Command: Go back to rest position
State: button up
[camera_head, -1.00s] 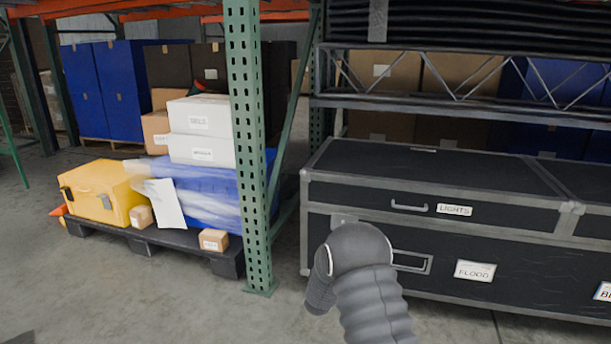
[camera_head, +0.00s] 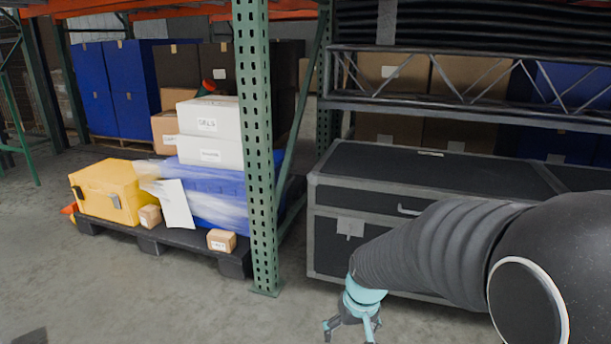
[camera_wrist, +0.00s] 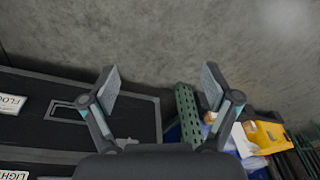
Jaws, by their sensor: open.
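My gripper (camera_head: 352,326) hangs at the lower middle of the head view, low in front of the black case, with its fingers spread. The wrist view shows my gripper (camera_wrist: 158,85) with its two fingers wide apart and nothing between them. Bare concrete floor lies beyond the fingertips. My dark, ribbed arm reaches across the lower right of the head view and hides part of the case.
A large black case (camera_head: 330,245) stands at the right. A green rack post (camera_head: 259,150) is left of it. A black pallet (camera_head: 205,240) holds a yellow case (camera_head: 112,190), white boxes (camera_head: 210,117) and a blue tote (camera_head: 220,200).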

jog(key=s+d+r+m+t+p, duration=0.1)
jog(key=s+d+r, duration=0.2)
jog(key=s+r, duration=0.5)
jog(key=s+d+r+t+h+p, duration=0.1)
jog(key=s+d+r+t+p, duration=0.1)
jog(key=s+r, duration=0.7)
jog(key=shift+s+d+r+m+t, duration=0.35)
jog(key=shift+d+r, duration=0.25)
jog(key=shift+r, duration=0.25)
